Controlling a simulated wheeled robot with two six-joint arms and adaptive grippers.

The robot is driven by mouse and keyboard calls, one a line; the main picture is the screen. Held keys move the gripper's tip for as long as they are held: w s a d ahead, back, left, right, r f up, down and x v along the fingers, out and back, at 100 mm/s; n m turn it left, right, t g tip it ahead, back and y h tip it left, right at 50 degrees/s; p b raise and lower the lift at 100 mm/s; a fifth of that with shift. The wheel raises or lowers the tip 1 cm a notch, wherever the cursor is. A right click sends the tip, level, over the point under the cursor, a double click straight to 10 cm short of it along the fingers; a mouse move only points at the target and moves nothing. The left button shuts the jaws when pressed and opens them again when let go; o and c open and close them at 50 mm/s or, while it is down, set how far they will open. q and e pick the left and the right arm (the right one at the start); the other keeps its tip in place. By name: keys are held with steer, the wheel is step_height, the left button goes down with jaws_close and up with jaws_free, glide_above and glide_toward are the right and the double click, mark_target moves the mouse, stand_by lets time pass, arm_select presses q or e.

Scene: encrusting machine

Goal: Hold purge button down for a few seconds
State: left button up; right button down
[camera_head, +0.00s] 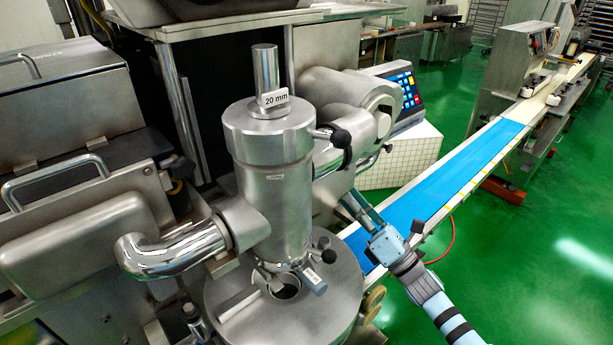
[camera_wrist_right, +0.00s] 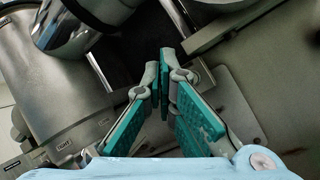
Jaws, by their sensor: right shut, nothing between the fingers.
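The control panel (camera_head: 403,88) with blue, red and yellow buttons sits on the machine's right side in the head view. I cannot tell which button is the purge button. My right gripper (camera_head: 350,203) reaches in from the lower right, below the panel and apart from it, beside the blue conveyor belt. In the right wrist view its green-padded fingers (camera_wrist_right: 165,75) are shut tip to tip with nothing between them. The panel does not show in the wrist view. My left gripper is not in view.
A steel cylinder (camera_head: 269,170) with a "20 mm" tag stands on the round machine base (camera_head: 235,310). A white tiled box (camera_head: 400,160) sits below the panel. The blue conveyor belt (camera_head: 450,175) runs to the back right. Green floor (camera_head: 540,240) is clear at right.

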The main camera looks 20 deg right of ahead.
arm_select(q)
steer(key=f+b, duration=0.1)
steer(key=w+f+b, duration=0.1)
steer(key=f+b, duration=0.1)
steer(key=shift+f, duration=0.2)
arm_select(e)
steer(key=w+a, duration=0.2)
steer(key=w, duration=0.8)
steer(key=shift+a+f, duration=0.4)
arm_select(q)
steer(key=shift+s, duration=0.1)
arm_select(e)
steer(key=shift+s, duration=0.15)
arm_select(q)
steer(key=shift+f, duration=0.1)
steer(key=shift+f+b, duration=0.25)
steer(key=shift+b, duration=0.2)
arm_select(e)
steer(key=shift+w+a, duration=0.15)
steer(key=shift+w, duration=0.25)
